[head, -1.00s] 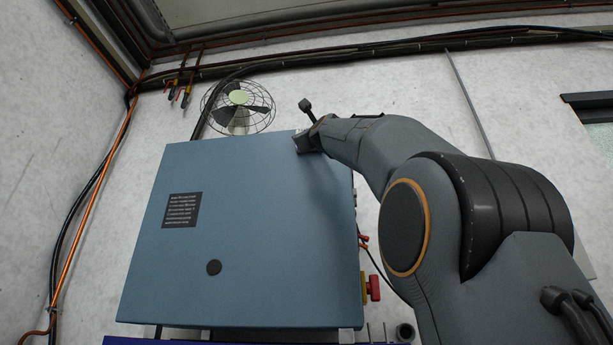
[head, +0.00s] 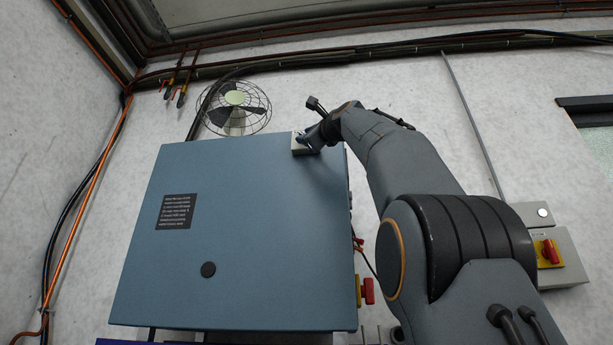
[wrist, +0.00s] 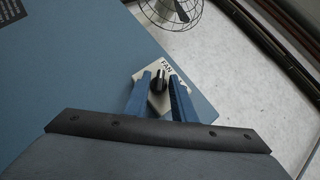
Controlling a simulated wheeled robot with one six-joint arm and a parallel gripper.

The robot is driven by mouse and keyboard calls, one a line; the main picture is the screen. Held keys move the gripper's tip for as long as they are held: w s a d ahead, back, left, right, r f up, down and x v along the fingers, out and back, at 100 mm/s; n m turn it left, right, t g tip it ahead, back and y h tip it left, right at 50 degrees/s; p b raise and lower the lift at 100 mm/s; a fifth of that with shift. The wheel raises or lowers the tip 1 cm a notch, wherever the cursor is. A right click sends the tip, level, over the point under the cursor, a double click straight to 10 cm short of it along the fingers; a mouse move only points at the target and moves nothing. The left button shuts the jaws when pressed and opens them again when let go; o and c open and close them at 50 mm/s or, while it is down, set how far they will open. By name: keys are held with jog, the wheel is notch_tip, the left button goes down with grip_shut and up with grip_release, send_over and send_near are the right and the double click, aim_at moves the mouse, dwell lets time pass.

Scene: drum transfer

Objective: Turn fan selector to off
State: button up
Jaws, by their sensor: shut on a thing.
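The fan selector is a black knob (wrist: 158,84) on a pale plate labelled FAN (wrist: 166,66), near the top right corner of the blue cabinet door. In the head view the pale selector box (head: 299,149) shows at that corner, partly covered by my gripper (head: 311,140). In the wrist view the two blue fingers of my gripper (wrist: 160,80) stand on either side of the knob, shut on it. The exact pointer position of the knob and the other label text are hidden or too small to read.
The blue cabinet (head: 255,230) has a round black latch (head: 208,269). A caged fan (head: 236,108) is on the wall above it. A red handle (head: 368,291) sits at its right side. A grey box with a red switch (head: 549,252) is at the right, near my arm.

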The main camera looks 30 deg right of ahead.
jog(key=shift+w, duration=0.1)
jog(key=o, duration=0.7)
jog(key=b+v, duration=0.5)
jog(key=v, duration=0.3)
jog(key=shift+b, duration=0.35)
jog(key=shift+a, duration=0.1)
